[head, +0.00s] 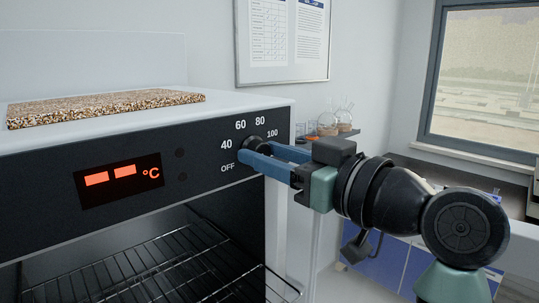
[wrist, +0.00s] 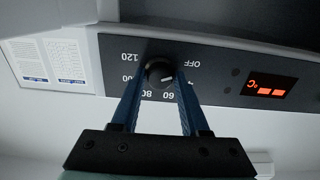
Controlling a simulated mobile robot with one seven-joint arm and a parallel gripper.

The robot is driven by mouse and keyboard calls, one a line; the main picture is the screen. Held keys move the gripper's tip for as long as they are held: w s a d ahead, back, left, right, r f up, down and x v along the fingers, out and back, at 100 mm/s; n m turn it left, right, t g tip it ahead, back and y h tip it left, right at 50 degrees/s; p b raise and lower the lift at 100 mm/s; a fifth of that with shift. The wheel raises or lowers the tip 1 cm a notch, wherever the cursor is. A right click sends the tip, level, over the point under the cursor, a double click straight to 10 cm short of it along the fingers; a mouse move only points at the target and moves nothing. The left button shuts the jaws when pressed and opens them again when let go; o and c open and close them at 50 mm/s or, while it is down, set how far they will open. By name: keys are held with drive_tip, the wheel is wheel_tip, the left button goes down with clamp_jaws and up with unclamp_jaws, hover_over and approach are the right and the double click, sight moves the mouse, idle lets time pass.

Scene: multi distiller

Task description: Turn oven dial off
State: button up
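The oven dial (head: 254,142) is a small dark round knob on the black front panel (head: 100,220), ringed by the marks OFF, 40, 60, 80 and 100. In the wrist view the dial (wrist: 159,75) appears with its labels upside down. A light mark on it seems to point near 60, though it is too small to read surely. My gripper (head: 259,151) is at the panel, its two blue fingers apart, one on each side of the dial. The wrist view shows the fingertips (wrist: 161,72) flanking the knob; I cannot tell whether they touch it.
A red °C display (head: 120,178) sits left of the dial. Below is the oven's open cavity with wire racks (head: 180,265). A speckled slab (head: 105,107) lies on the oven top. A shelf with flasks (head: 335,120) is behind my gripper.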

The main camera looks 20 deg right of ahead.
drive_tip(key=o, duration=0.4)
drive_tip(key=shift+w, duration=0.1)
drive_tip(key=b+v, duration=0.2)
drive_tip(key=v, duration=1.1)
drive_tip(key=shift+b, duration=0.3)
drive_tip(key=shift+a, duration=0.1)
drive_tip(key=w+a+r+m+t+h+p, duration=0.3)
drive_tip(key=w+a+r+t+h, duration=0.15)
drive_tip(key=w+a+r, duration=0.5)
drive_tip(key=s+a+r+t+h, duration=0.1)
drive_tip(key=s+a+r+t, duration=0.2)
drive_tip(key=s+a, duration=0.1)
drive_tip(key=s+a+r+m+t+p, duration=0.1)
drive_tip(key=s+a+r+t, duration=0.2)
drive_tip(key=s+a, duration=0.2)
drive_tip(key=shift+a+r+h, duration=0.3)
drive_tip(key=shift+a+h, duration=0.05)
drive_tip(key=shift+a, duration=0.85)
